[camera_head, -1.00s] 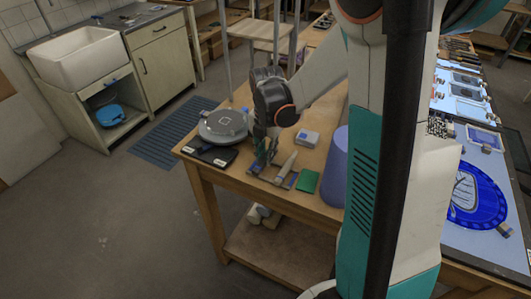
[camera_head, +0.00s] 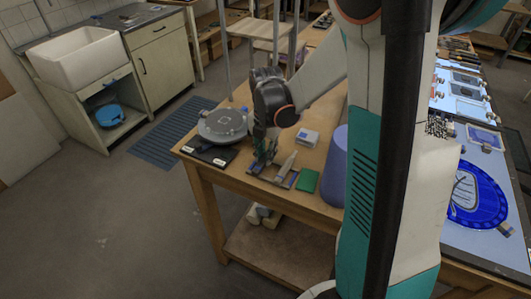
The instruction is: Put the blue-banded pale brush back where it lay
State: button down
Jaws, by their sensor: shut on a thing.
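My gripper (camera_head: 265,153) points down at the near part of the wooden table, its fingers low over the tabletop. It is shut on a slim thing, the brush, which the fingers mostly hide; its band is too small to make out. A small grey-blue piece (camera_head: 257,167) lies at the fingertips. Just right of the fingers a pale tapered object (camera_head: 288,163) lies on the table, with a blue-grey patch (camera_head: 289,180) at its near end. I cannot tell whether the held brush touches the table.
Left of the gripper are a round grey turntable (camera_head: 222,124) and a black mat (camera_head: 209,151) with white labels. To the right are a green block (camera_head: 307,180), a small white box (camera_head: 307,137) and a blue-violet cylinder (camera_head: 335,165). The wooden table's (camera_head: 230,175) front edge is close.

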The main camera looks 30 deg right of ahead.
jog(key=shift+f, duration=0.1)
jog(key=c, duration=1.4)
grip_release()
